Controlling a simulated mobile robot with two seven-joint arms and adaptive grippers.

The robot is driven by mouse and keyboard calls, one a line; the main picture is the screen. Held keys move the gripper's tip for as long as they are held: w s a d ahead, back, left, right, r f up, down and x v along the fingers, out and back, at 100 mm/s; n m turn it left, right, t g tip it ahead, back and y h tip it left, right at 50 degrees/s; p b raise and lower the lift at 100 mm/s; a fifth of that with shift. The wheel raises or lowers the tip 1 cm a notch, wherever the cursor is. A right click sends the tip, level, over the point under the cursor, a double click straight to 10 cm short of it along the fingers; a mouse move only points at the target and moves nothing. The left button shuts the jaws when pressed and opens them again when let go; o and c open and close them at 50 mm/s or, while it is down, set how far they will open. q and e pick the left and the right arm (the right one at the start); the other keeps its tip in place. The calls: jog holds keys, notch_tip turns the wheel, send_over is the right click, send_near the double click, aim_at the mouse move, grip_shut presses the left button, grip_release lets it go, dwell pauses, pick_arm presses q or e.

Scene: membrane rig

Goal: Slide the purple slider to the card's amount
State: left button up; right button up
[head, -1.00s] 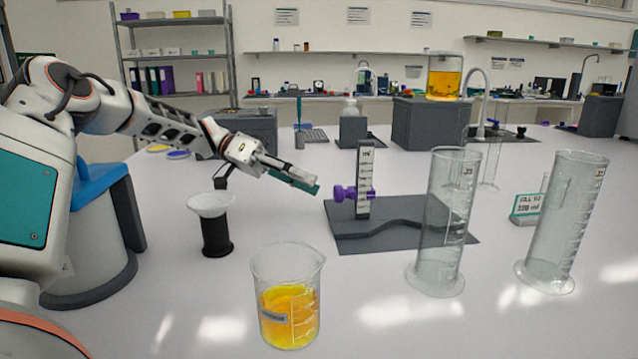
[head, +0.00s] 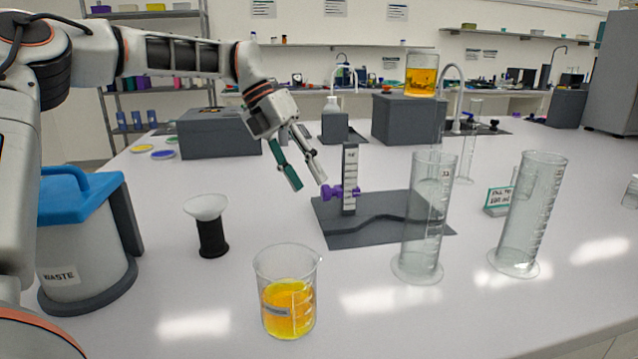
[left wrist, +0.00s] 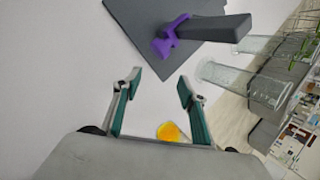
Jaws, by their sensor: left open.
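The purple slider (head: 340,191) is on a short upright scale post (head: 350,165) that stands on a dark grey base (head: 388,232). In the left wrist view the slider (left wrist: 168,40) is ahead of the fingertips, with the post (left wrist: 215,28) extending right. My left gripper (head: 307,172) is open and empty. It points down, just left of the post and apart from the slider. A small card with green edges (head: 498,198) stands behind the right cylinder; its writing is too small to read surely. My right gripper is not in view.
Two tall glass cylinders (head: 424,235) (head: 530,220) stand to the right. A beaker of orange liquid (head: 288,305) is in front, a black stand with white funnel (head: 211,235) at left, and a waste bin (head: 85,250) beyond it.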

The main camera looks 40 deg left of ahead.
aim_at(323, 186)
pick_arm(q)
notch_tip(323, 186, up, 4)
jog(key=w+f+m+t+y, duration=0.1)
jog(key=w+m+y, duration=0.15)
jog(key=m, duration=0.65)
jog(key=x, duration=0.7)
jog(key=shift+s+a+f, duration=0.1)
jog(key=shift+a, duration=0.05)
